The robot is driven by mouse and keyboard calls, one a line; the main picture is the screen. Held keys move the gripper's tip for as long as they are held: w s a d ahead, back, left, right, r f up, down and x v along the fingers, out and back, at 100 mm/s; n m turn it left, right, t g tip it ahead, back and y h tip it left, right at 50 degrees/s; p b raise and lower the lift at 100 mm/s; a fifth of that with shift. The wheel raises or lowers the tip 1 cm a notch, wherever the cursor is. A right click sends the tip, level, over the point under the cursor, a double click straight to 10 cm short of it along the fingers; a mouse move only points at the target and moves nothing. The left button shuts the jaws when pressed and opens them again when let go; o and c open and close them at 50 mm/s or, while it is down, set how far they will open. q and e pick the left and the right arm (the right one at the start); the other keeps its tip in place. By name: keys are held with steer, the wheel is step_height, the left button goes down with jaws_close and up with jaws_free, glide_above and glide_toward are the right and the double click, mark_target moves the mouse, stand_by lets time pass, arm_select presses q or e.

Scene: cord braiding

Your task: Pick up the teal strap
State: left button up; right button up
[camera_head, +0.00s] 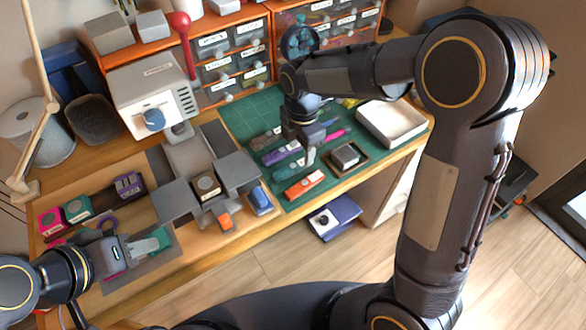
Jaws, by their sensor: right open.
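A teal strap (287,172) lies on the green cutting mat (240,112), between a purple strap (278,154) and an orange one (305,185). My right gripper (308,155) points down over the mat, just above and to the right of the teal strap. It is open, and nothing shows between its fingers. It hides part of the mat and of the straps behind it. My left gripper (122,252) is low at the left, beside another teal piece (155,242) on a dark mat. I cannot tell whether it holds that piece.
A small dark tray with a grey block (346,156) sits right of the straps. A white tray (391,124) stands at the mat's right end. Grey plates with small blocks (207,187) fill the middle. Drawers and a white machine (152,92) stand behind.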

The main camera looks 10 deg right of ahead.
mark_target(301, 162)
step_height(301, 162, down, 4)
steer(key=shift+d+f, duration=0.1)
steer(key=shift+f, duration=0.15)
steer(key=shift+c, duration=0.3)
steer(key=c, duration=1)
